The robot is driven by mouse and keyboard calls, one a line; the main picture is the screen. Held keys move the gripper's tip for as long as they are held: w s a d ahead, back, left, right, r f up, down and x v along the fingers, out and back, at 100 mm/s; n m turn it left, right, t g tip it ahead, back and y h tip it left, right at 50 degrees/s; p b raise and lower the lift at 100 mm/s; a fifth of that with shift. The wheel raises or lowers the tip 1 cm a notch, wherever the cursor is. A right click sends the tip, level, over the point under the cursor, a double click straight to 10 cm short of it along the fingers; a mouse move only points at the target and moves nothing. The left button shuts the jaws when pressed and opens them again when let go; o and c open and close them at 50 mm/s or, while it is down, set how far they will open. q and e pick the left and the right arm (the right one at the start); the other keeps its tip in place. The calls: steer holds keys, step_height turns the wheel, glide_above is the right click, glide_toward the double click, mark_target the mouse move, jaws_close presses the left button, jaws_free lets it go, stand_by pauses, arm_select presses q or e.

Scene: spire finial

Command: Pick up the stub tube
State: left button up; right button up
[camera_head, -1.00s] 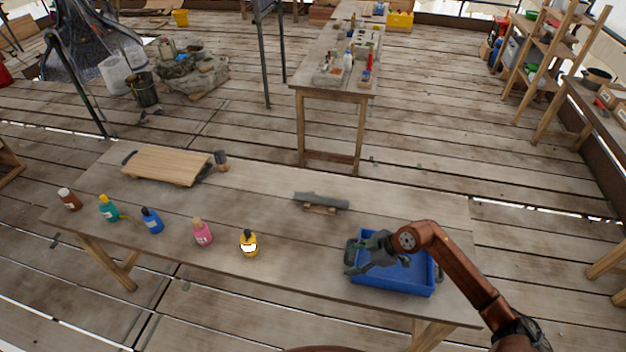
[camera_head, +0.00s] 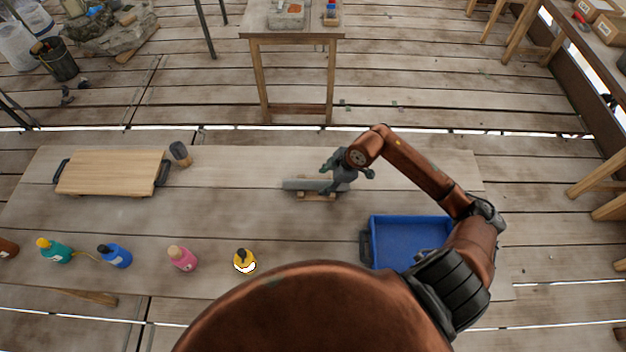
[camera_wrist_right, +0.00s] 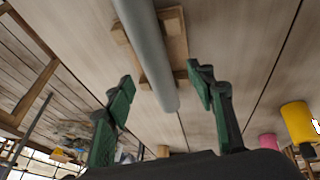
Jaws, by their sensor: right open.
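The stub tube (camera_head: 300,184) is a short grey cylinder lying on a small wooden cradle (camera_head: 316,196) on the workbench. It also shows in the right wrist view (camera_wrist_right: 148,50), with the cradle (camera_wrist_right: 176,38) under it. My right gripper (camera_head: 346,178) is over the right end of the tube and hides part of it. In the right wrist view the green fingers of my right gripper (camera_wrist_right: 162,92) are spread apart, one on each side of the tube's near end, with gaps on both sides. Nothing is held. My left gripper is not in view.
A blue tray (camera_head: 409,240) stands at the bench's right. A wooden board with dark handles (camera_head: 110,173) lies at the left, with a dark-headed tool (camera_head: 180,153) beside it. Several bottles, including a yellow one (camera_head: 244,262), line the front. The bench between board and tube is clear.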

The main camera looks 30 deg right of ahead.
mark_target(318, 183)
steer(key=shift+w+a+f, duration=0.15)
steer(key=shift+w+f, duration=0.05)
steer(key=shift+f, duration=0.25)
steer(key=x, duration=0.4)
steer(key=shift+w+f, duration=0.1)
steer(key=shift+w, duration=0.3)
steer(key=shift+w+f, duration=0.1)
steer(key=shift+f, duration=0.15)
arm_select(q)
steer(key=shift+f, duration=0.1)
arm_select(e)
jaws_close()
